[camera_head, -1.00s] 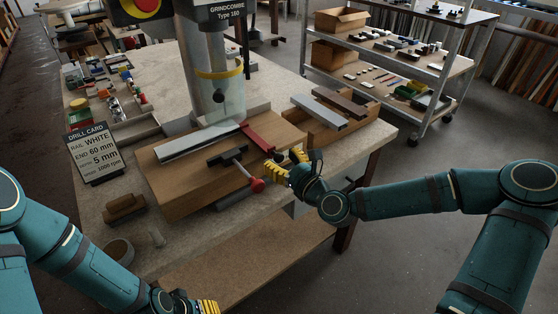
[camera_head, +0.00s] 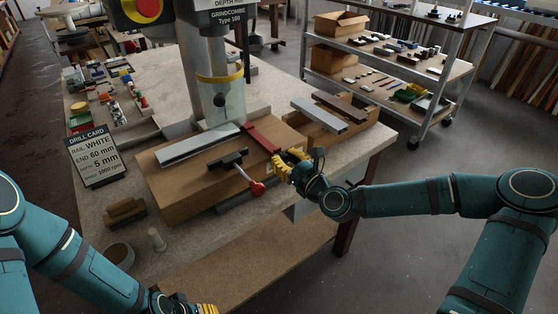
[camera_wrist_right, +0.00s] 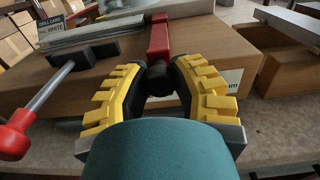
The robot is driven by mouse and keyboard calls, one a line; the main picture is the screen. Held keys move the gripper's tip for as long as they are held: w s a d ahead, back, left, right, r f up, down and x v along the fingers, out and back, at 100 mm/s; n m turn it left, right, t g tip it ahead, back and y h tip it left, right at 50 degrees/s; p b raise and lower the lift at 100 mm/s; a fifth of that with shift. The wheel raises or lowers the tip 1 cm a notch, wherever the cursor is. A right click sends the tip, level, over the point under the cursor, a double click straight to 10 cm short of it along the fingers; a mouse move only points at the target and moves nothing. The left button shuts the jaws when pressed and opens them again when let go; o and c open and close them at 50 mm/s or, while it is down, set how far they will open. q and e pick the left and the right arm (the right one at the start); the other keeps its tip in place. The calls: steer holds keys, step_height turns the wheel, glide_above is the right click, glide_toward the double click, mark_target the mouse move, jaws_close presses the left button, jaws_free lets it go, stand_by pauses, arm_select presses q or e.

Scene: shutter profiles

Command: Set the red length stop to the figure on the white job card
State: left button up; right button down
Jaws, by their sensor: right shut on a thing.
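The red length stop (camera_head: 262,138) is a red bar lying across the right part of the wooden drill fixture (camera_head: 180,195). In the right wrist view the red stop (camera_wrist_right: 159,38) runs towards me and ends in a dark knob (camera_wrist_right: 159,79). My right gripper (camera_wrist_right: 159,85) is shut on that end, its yellow-padded fingers on either side. In the head view my right gripper (camera_head: 285,163) is at the fixture's right edge. The dark job card (camera_head: 97,155) reads rail WHITE, end 60 mm, depth 5 mm. My left gripper (camera_head: 203,309) is cut off at the bottom edge.
A pale rail (camera_head: 200,146) lies on the fixture behind a dark clamp with a red ball handle (camera_head: 257,188). The drill column (camera_head: 216,85) stands behind. More rails (camera_head: 320,114) lie on a wooden holder to the right. A white label (camera_wrist_right: 232,83) is partly hidden by a finger.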

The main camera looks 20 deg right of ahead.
steer(key=shift+w+d, duration=0.2)
steer(key=shift+d, duration=0.35)
steer(key=shift+w+d, duration=0.2)
steer(key=shift+d, duration=0.3)
steer(key=c, duration=0.7)
jaws_free()
steer(key=shift+s, duration=0.15)
steer(key=v, duration=1.1)
steer(key=shift+s+d, duration=0.15)
steer(key=shift+s, duration=0.25)
